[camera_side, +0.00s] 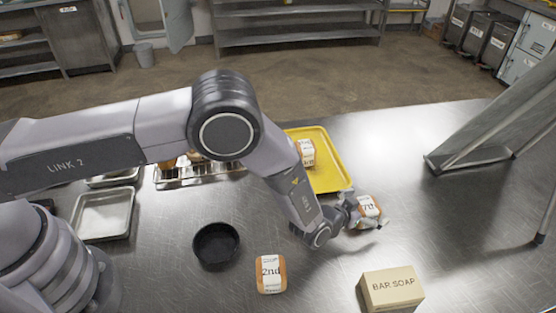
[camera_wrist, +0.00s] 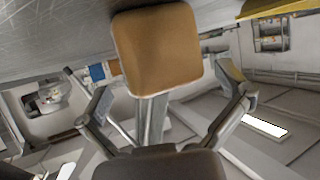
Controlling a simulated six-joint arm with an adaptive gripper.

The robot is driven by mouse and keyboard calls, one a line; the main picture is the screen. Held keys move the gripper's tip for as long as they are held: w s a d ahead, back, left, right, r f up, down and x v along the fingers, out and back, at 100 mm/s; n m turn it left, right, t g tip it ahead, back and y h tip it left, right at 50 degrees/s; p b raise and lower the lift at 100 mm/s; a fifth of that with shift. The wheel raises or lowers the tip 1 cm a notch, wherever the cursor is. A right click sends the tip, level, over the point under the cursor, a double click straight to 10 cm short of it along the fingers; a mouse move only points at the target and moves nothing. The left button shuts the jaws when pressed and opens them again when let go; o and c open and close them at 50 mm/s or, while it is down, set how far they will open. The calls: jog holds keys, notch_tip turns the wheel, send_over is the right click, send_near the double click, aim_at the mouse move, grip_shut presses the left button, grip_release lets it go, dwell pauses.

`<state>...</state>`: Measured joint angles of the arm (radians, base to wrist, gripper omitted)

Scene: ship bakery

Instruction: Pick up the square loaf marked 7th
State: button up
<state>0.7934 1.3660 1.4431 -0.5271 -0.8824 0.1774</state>
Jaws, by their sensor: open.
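The square loaf marked 7th (camera_side: 369,206) has a white label band and orange-brown crust. In the side view it is right at my gripper (camera_side: 366,220), just off the front right corner of the yellow tray. In the wrist view the loaf (camera_wrist: 157,48) shows a plain brown face, between and a little beyond the spread fingers of my gripper (camera_wrist: 160,88). The fingers are open, with visible gaps on both sides of the loaf. Part of the loaf is hidden by the gripper in the side view, and I cannot tell its exact contact with the table.
A loaf marked 2nd (camera_side: 270,273) lies at the front, beside a black bowl (camera_side: 216,245). A bar soap box (camera_side: 391,289) stands front right. Another loaf (camera_side: 306,152), its mark unclear, is on the yellow tray (camera_side: 328,179). Metal pans (camera_side: 103,213) lie left; a grey stand (camera_side: 490,135) is right.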

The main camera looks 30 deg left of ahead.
jog(key=c, duration=1.4)
jog(key=shift+r, duration=0.1)
